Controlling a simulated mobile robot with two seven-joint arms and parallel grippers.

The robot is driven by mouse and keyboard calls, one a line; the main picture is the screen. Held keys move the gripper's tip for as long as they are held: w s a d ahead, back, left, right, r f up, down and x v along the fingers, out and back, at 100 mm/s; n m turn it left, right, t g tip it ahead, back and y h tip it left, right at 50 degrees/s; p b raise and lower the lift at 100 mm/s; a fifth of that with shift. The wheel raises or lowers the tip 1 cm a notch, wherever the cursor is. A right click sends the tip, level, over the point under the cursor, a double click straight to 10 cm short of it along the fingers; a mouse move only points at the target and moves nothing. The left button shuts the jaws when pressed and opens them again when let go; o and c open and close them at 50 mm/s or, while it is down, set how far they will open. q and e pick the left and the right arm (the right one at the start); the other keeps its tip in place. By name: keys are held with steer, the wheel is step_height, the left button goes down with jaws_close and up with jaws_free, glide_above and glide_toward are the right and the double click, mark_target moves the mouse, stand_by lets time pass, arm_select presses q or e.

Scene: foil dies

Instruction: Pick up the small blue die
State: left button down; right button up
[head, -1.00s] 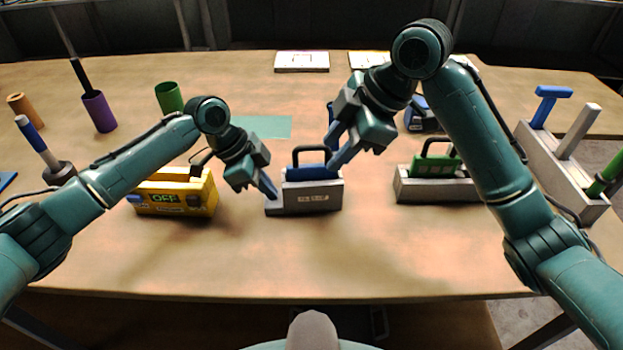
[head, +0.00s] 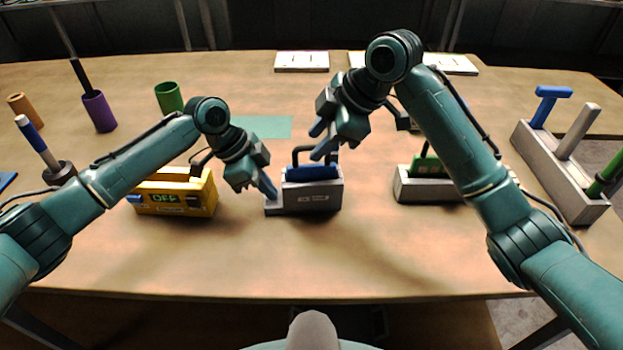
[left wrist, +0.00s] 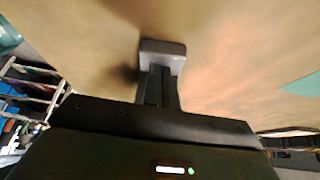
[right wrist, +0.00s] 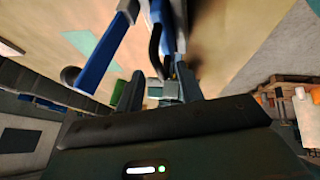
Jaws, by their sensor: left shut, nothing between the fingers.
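A blue die (head: 313,173) with a black loop handle sits upright in a grey block holder (head: 305,201) with a small label, at the middle of the table. My left gripper (head: 272,194) is shut and empty, its tips at the low left end of that holder. In the left wrist view the shut fingers (left wrist: 160,85) point at a grey end piece (left wrist: 163,48). My right gripper (head: 317,141) is open, its tips just above and behind the black handle. In the right wrist view its fingers (right wrist: 158,88) are apart, with a blue part and a dark handle beyond them.
A yellow box reading OFF (head: 176,196) stands left of the holder. A grey holder with a green die (head: 425,165) is to the right, partly behind my right arm. A rack (head: 562,172) with a blue T-handle stands far right. The front table area is clear.

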mark_target(313, 146)
steer(key=x, duration=0.3)
steer(key=shift+a+f, duration=0.1)
steer(key=shift+f, duration=0.05)
jaws_close()
stand_by(1.2)
